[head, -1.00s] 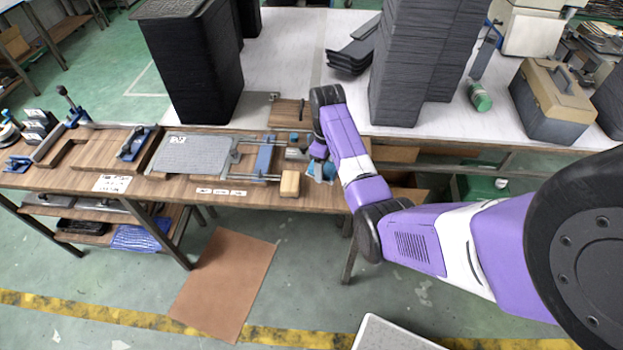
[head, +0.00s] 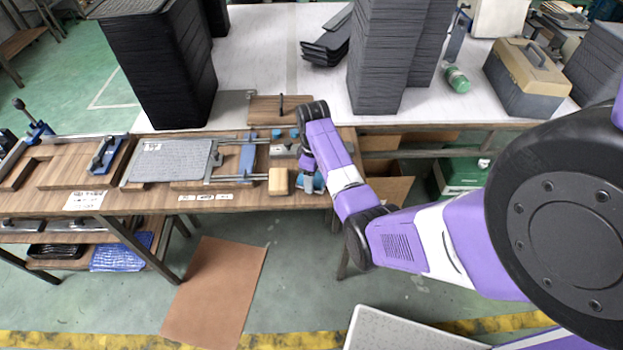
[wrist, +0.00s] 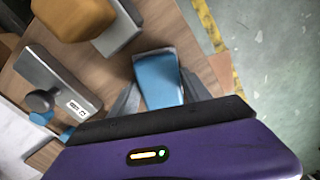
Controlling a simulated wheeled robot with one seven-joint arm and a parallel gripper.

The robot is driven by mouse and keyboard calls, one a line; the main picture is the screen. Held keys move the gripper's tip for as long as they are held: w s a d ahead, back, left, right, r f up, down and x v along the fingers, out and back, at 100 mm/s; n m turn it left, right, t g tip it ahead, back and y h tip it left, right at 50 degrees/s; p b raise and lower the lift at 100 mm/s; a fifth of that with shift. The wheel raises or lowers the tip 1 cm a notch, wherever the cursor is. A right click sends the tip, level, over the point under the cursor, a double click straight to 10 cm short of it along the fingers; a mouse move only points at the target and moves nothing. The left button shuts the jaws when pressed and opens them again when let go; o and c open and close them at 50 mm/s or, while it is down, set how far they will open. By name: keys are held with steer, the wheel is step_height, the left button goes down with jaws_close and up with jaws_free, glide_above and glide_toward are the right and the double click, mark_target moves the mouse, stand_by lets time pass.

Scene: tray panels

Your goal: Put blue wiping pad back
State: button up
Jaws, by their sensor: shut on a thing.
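The blue wiping pad (wrist: 158,80) shows in the wrist view between the two fingers of my gripper (wrist: 160,98), which is shut on it. In the head view the pad (head: 309,183) is a small blue patch at the right end of the wooden workbench, below my gripper (head: 306,172). My arm hides part of that spot. I cannot tell whether the pad touches the bench top.
A wooden block (head: 278,181) stands just left of my gripper. A metal block with a knob (wrist: 55,85) is close by too. A grey textured panel (head: 170,160) lies in the bench fixture. Tall black tray stacks (head: 160,65) stand behind.

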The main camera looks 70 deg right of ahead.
steer(key=shift+f, duration=0.1)
steer(key=o, duration=1.4)
steer(key=shift+o, duration=0.2)
step_height(320, 180, up, 12)
steer(key=shift+p, duration=0.4)
